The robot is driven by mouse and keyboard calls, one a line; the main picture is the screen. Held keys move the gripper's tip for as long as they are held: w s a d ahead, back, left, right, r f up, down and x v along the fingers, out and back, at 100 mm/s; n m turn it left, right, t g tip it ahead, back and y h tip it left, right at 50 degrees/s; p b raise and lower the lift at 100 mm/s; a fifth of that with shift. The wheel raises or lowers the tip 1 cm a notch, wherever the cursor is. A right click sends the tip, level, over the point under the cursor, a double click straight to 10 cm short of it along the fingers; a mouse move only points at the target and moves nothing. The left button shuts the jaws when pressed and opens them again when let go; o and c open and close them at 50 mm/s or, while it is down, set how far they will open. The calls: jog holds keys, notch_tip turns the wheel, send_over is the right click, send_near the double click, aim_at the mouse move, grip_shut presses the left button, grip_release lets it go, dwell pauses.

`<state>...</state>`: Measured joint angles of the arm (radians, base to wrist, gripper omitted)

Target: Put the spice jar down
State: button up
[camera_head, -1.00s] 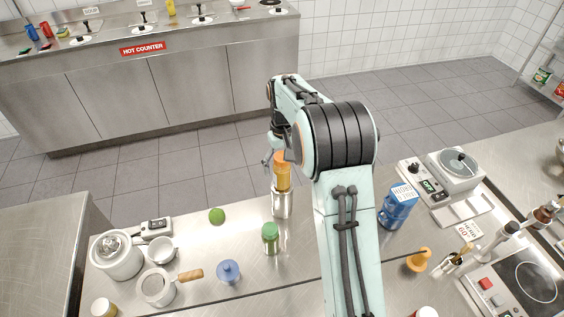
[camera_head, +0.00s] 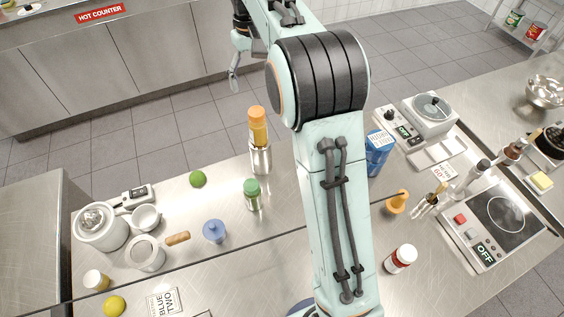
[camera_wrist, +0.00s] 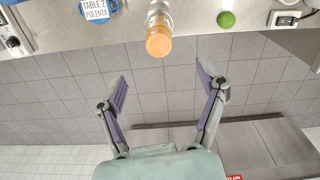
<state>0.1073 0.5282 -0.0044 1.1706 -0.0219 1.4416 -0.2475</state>
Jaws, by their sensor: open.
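The spice jar, an orange-topped jar with a yellow-orange body (camera_head: 258,128), stands upright on a silver metal cylinder (camera_head: 261,160) near the counter's far edge. In the wrist view its orange lid (camera_wrist: 158,44) shows from above at the top middle, beyond my fingertips. My gripper (camera_wrist: 163,80) is open, with nothing between its two fingers. In the head view my gripper (camera_head: 234,78) hangs over the floor side, up and left of the jar and apart from it. How the jar's base meets the cylinder is hard to make out.
A green-lidded jar (camera_head: 252,194) stands just in front of the cylinder. A lime (camera_head: 198,179) lies to the left, a blue container (camera_head: 378,152) stands to the right. A blue-knobbed item (camera_head: 213,231) and white pots (camera_head: 146,254) are front left. Floor lies beyond the counter edge.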

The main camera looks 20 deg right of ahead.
jog(key=s+a+r, duration=0.2)
jog(key=s+a, duration=0.1)
jog(key=s, duration=1)
jog(key=s+a+f, duration=0.1)
jog(key=s+f, duration=0.2)
jog(key=s, duration=0.6)
jog(key=s+a+f, duration=0.2)
jog(key=s+f, duration=0.2)
jog(key=s, duration=0.5)
jog(key=shift+s+a+f+m+y, duration=0.2)
jog(key=shift+s+m+y, duration=0.1)
jog(key=shift+y, duration=0.1)
